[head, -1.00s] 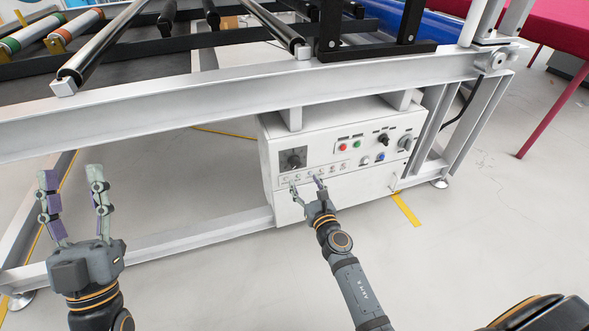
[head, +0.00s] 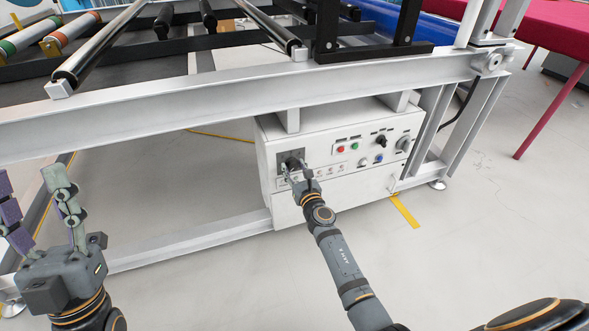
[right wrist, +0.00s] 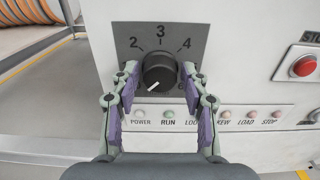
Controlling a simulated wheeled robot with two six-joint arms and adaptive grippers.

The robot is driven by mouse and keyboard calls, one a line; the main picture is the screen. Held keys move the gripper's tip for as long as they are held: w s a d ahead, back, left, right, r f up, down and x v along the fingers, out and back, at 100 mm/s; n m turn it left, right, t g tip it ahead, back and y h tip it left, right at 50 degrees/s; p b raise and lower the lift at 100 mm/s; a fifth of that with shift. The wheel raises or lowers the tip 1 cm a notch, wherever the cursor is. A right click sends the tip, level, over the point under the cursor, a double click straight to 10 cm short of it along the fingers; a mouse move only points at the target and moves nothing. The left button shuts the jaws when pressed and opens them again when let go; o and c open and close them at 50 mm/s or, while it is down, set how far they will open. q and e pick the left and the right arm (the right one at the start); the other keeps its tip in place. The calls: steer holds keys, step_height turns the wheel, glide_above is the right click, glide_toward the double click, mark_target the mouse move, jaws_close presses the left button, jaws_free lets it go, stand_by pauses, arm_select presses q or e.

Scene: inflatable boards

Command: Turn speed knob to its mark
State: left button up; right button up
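The speed knob (right wrist: 159,68) is black and round on a grey dial plate (right wrist: 190,33) in the right wrist view. Its white pointer line points to the lower left. The numbers 2, 3 and 4 show above it; lower parts of the scale are partly hidden by my fingers. My right gripper (right wrist: 158,78) has its fingers on either side of the knob, with narrow gaps apparent; contact is hard to tell. In the head view my right gripper (head: 297,171) is at the dial on the white control box (head: 330,193). My left gripper (head: 29,183) is open and empty at the far left.
A row of labelled lamps (right wrist: 168,114) lies just below the knob. A red button (right wrist: 303,66) is to the right. The box sits under a grey frame beam (head: 200,95). Open floor (head: 470,250) lies to the right.

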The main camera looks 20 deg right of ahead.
steer(key=c, duration=0.6)
steer(key=shift+c, duration=0.2)
